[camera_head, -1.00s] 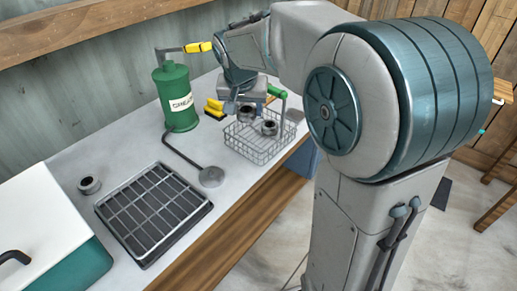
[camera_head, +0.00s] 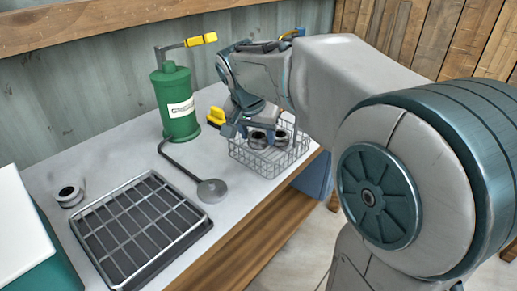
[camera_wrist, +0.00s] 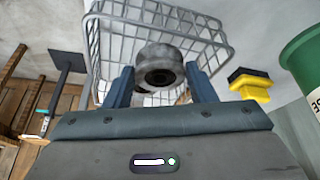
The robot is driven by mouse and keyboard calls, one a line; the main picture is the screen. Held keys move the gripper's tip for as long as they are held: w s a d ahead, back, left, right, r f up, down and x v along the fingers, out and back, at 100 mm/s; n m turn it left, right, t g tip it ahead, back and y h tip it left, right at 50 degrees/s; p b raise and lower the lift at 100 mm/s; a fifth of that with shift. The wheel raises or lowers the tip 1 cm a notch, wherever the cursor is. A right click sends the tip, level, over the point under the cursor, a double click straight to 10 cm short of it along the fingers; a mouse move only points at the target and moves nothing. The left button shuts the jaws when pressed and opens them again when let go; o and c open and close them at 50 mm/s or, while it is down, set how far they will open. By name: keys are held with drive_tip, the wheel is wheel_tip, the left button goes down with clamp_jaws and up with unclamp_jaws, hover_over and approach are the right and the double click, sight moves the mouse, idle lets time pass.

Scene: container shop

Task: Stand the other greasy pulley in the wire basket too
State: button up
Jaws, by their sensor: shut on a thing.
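The wire basket (camera_head: 268,165) stands near the bench's front edge. Two dark, ring-like pulleys show at it in the head view. My gripper (camera_head: 250,130) is shut on the left pulley (camera_head: 257,141), at the basket's left side. The other pulley (camera_head: 281,138) stands in the basket to its right. In the wrist view, my two fingers (camera_wrist: 161,84) flank the held pulley (camera_wrist: 160,63), with the basket's wires (camera_wrist: 105,50) behind it. I cannot tell whether the held pulley touches the basket floor.
A green grease canister (camera_head: 176,115) with a yellow-handled lever stands left of the basket. Its hose ends at a round grey disc (camera_head: 211,190). A black grated tray (camera_head: 140,228) lies in front. Yellow-and-black things (camera_head: 216,117) lie behind the basket. A white-and-teal box (camera_head: 25,235) is at left.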

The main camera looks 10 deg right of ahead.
sight(256, 139)
drive_tip(key=shift+f+b, duration=0.45)
drive_tip(key=shift+f, duration=1.35)
drive_tip(key=shift+f, duration=0.1)
drive_tip(key=o, duration=0.8)
drive_tip(key=shift+c, duration=0.2)
drive_tip(key=shift+r, duration=0.25)
drive_tip(key=p+v, duration=0.2)
drive_tip(key=v, duration=0.9)
drive_tip(key=shift+r+p, duration=0.3)
drive_tip(key=shift+r, duration=0.05)
drive_tip(key=shift+s, duration=0.15)
